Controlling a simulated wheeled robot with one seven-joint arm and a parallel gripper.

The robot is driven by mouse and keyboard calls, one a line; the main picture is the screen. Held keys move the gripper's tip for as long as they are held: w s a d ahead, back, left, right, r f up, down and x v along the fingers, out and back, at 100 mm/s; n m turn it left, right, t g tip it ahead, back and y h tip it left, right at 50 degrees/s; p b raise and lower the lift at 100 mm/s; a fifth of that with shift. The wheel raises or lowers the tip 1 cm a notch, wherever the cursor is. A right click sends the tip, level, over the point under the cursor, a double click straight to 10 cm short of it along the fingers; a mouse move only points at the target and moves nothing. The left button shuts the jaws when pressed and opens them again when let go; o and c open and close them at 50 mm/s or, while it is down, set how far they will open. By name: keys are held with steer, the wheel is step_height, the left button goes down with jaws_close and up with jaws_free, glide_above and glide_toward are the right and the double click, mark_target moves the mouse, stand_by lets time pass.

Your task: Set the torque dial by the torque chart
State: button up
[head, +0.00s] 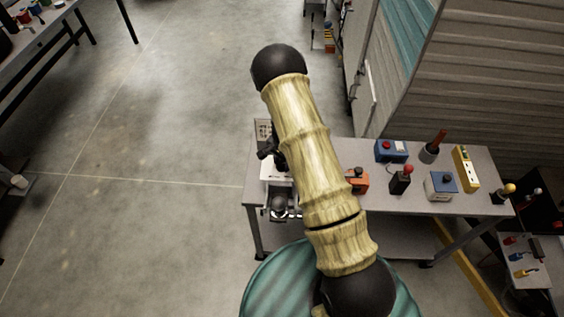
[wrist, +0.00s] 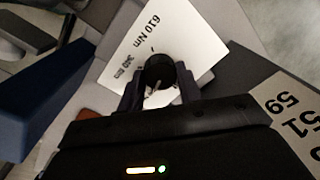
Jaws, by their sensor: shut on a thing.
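The torque dial (wrist: 158,68) is a round black knob with a pale pointer mark, on a white panel (wrist: 150,30). The panel reads "610 Nm" and what looks like "340 Nm". In the wrist view my gripper (wrist: 160,84) has one finger on each side of the knob, shut on it. A beige card (wrist: 284,92), apparently the torque chart, shows only partly at the right edge, with "59" and "51" legible. In the head view the white panel (head: 276,171) is partly hidden by my arm, and the card (head: 263,129) lies at the bench's far left corner.
The grey bench (head: 450,205) also holds an orange box (head: 358,181), a blue box (head: 391,151), a red-topped black control (head: 401,178), a blue-and-white box (head: 441,186) and a yellow strip (head: 465,168). Open floor (head: 150,130) lies to the left.

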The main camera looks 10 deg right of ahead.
steer(key=o, duration=1)
steer(key=shift+r, duration=0.15)
step_height(320, 180, up, 17)
steer(key=b, duration=0.3)
steer(key=shift+s+d, duration=0.25)
steer(key=shift+s, duration=0.1)
steer(key=shift+r, duration=0.1)
steer(key=s+r+n+t, duration=0.1)
steer(key=s+r+n, duration=0.2)
steer(key=s, duration=0.7)
steer(key=s+r+n+t, duration=0.1)
steer(key=s+r+n, duration=0.3)
steer(key=s+n, duration=0.3)
steer(key=s, duration=0.3)
steer(key=shift+a+r+n, duration=0.3)
steer(key=shift+a+n, duration=0.1)
